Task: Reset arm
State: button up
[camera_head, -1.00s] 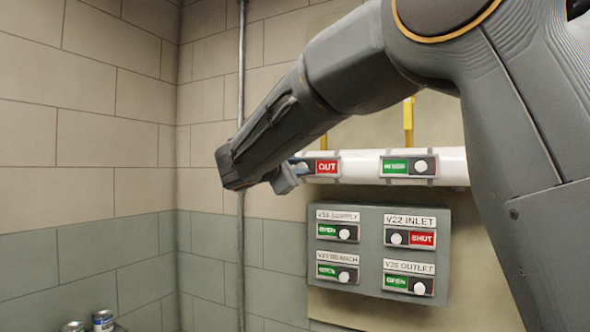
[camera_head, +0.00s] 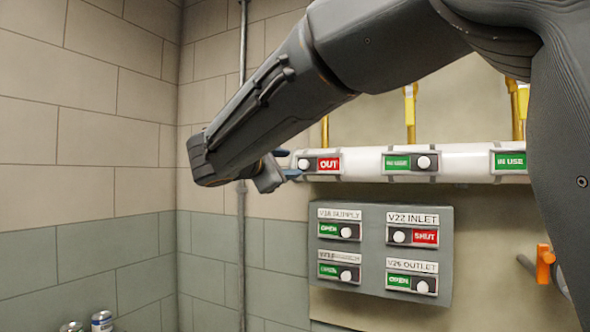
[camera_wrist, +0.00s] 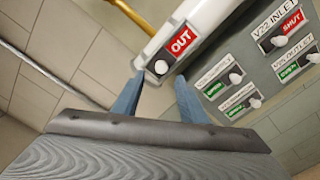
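My gripper (camera_head: 288,166) is in front of the left end of the white pipe, close to the red OUT sign. In the wrist view my gripper (camera_wrist: 158,86) shows two blue fingers spread apart with nothing between them. The OUT sign (camera_head: 326,165) has a white round knob at its left; it also shows in the wrist view (camera_wrist: 181,41), just beyond the fingertips. My forearm crosses the upper middle of the head view. I cannot tell whether a finger touches the sign.
The white pipe (camera_head: 462,161) carries green IN USE signs (camera_head: 397,163). Below it a grey panel (camera_head: 376,262) holds several labelled slide signs; V22 INLET reads SHUT. An orange handle (camera_head: 544,263) is at right. Cans (camera_head: 102,321) stand at lower left. A vertical conduit (camera_head: 241,270) runs along the wall.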

jog(key=shift+s+a, duration=0.3)
jog(key=shift+s, duration=0.3)
jog(key=s+d+f+m+g+y, duration=0.1)
jog(key=s+d+f+m+g, duration=0.3)
jog(key=f, duration=0.6)
jog(key=s+d+f+g, duration=0.1)
jog(key=d+f+g, duration=0.1)
jog(key=d+f, duration=0.55)
jog(key=s+d+f+m+g+y, duration=0.1)
jog(key=s+d+f+m+g, duration=0.2)
jog(key=f, duration=0.8)
jog(key=s+d+f+m+g+y, duration=0.2)
jog(key=s+f+m, duration=0.4)
jog(key=s+f, duration=0.4)
jog(key=s+d+f+m+g+y, duration=0.2)
jog(key=s+f+m+g+y, duration=0.2)
jog(key=s+f, duration=0.7)
jog(key=shift+s+d+f+m+g+y, duration=0.15)
jog(key=shift+s+m+g+y, duration=0.2)
jog(key=shift+s+m, duration=0.6)
jog(key=shift+w, duration=0.1)
